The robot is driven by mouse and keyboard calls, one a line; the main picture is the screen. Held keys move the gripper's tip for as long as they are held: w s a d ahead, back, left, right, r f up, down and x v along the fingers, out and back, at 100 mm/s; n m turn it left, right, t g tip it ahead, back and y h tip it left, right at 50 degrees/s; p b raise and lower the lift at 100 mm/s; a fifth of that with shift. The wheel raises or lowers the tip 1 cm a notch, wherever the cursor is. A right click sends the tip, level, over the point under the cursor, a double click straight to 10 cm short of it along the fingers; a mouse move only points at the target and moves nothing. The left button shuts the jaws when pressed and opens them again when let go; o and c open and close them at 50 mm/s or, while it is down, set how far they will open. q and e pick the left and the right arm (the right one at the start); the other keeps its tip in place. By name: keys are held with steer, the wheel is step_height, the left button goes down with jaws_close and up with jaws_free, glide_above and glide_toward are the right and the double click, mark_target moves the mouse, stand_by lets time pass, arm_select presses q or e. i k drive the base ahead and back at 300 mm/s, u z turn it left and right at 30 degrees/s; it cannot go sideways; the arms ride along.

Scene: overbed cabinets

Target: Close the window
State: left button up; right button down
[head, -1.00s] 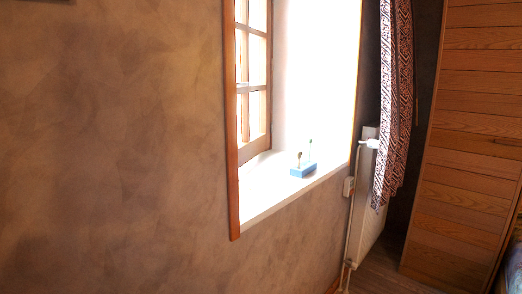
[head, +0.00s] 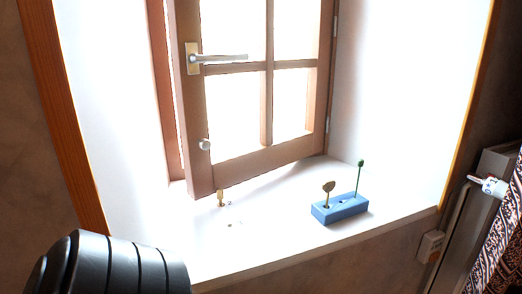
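The window (head: 266,68) is a wooden sash with several bright panes, set in a white recess. It stands partly open, swung inward over the sill, with its hinges on the right. A metal lever handle (head: 218,58) sits on its left stile and points right. A small round knob (head: 205,144) is lower on the same stile. The wooden frame (head: 166,90) shows to the left of the sash. A black ribbed part at the lower left appears to be my own arm. Neither gripper's fingers are in view.
The white sill (head: 270,235) holds a blue block (head: 340,208) with small upright figures, near the sash's lower right. A small brass piece (head: 221,198) stands under the sash's left corner. A radiator valve (head: 488,186) and patterned curtain (head: 500,240) are at the right.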

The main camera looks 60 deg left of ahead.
mark_target(204, 174)
steer(key=z, duration=0.75)
steer(key=i, duration=0.55)
steer(key=u, duration=3.05)
